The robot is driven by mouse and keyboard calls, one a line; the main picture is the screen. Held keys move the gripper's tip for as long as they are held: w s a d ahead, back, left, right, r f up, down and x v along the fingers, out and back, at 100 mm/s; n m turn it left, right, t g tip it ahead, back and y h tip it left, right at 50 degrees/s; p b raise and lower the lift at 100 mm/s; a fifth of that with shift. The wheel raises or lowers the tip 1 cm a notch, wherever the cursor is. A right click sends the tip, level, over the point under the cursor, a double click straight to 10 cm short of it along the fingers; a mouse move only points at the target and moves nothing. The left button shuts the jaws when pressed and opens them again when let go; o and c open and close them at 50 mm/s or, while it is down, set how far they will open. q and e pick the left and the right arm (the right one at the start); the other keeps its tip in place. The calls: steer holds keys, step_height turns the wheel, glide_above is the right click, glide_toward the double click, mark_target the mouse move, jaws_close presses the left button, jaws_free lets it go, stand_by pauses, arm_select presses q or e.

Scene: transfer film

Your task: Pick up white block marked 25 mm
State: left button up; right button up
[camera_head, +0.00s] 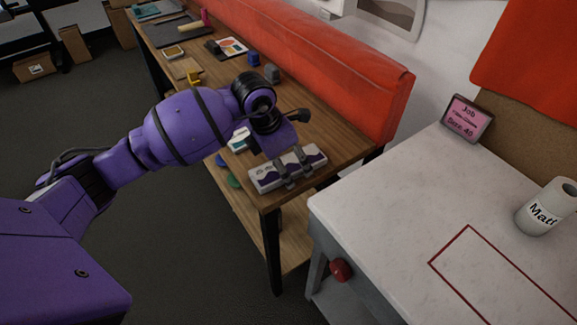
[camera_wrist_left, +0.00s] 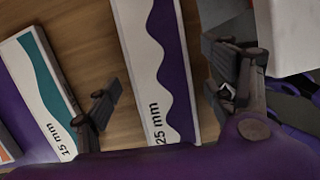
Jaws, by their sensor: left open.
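The white block marked 25 mm (camera_wrist_left: 143,70), with a purple wavy side, lies on the wooden bench. In the left wrist view it is between the two fingers of my left gripper (camera_wrist_left: 168,96). The fingers are spread, with wood showing between the left finger and the block. In the head view my left gripper (camera_head: 292,171) is over the white and purple block (camera_head: 263,181) at the near end of the bench. I cannot tell whether the fingers touch it. My right gripper is not in view.
A white and teal block marked 15 mm (camera_wrist_left: 38,85) lies left of it. The wooden bench (camera_head: 218,83) has tools and small items farther back. A red padded backrest (camera_head: 320,68) borders it. A pale table (camera_head: 400,190) with a white roll (camera_head: 545,208) stands at right.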

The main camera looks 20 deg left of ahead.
arm_select(q)
steer(key=shift+r, duration=0.1)
steer(key=c, duration=1.3)
steer(key=shift+c, duration=0.2)
